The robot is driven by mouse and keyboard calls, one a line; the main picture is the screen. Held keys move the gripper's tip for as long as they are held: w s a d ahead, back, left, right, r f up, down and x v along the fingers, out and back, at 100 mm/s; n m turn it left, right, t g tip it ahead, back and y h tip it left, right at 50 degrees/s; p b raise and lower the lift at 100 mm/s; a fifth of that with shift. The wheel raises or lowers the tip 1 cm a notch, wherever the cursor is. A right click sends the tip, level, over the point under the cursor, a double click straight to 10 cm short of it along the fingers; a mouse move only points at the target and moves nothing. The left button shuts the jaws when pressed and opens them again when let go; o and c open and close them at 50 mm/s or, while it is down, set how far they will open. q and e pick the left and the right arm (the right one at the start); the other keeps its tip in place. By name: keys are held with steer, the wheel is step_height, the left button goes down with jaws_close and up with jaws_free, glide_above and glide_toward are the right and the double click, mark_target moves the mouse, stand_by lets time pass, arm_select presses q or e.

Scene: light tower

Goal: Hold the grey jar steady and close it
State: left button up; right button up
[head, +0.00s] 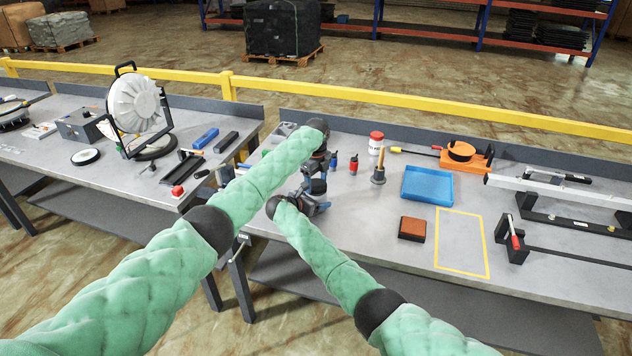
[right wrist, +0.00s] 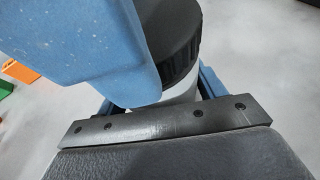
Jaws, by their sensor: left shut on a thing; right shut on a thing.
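The grey jar (right wrist: 182,95) stands between the fingers of my right gripper (head: 311,205), which is shut on its body. Its black ribbed lid (right wrist: 172,45) sits on top of the jar in the right wrist view. The lid (head: 317,187) is small and dark in the head view. My left gripper (head: 318,170) is above the jar, pointing down, and shut on the lid. Its fingers are mostly hidden by its own dark wrist. A large blue finger part (right wrist: 80,45) hides the left side of the jar and lid in the right wrist view.
A yellow-outlined area (head: 462,210) is empty.

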arm_select(q)
steer(key=m, duration=0.7)
steer(key=shift+w+r, duration=0.15)
steer(key=m, duration=0.7)
steer(key=o, duration=0.9)
steer(key=shift+o, duration=0.2)
steer(key=shift+r, duration=2.15)
steer(key=shift+r, duration=0.1)
steer(key=shift+c, duration=0.3)
